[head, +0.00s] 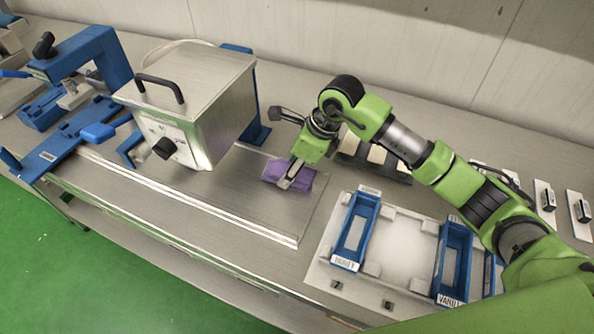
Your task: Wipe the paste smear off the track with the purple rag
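The purple rag (304,182) lies bunched on the right part of the flat steel track (228,205), which runs along the bench in front of the kettle box. My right gripper (289,177) comes down from above with its fingers on the rag; it looks shut on the rag's upper middle, though the far finger is partly hidden. The rag appears to touch the track surface. I see no paste smear on the bare track; the area under the rag is hidden. My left gripper is not in view.
A steel box with a black handle and knob (190,105) stands behind the track. A blue clamp frame (75,60) is at the left. A white tray (400,238) with blue bins is at the right. Pale blocks (376,154) sit behind my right arm.

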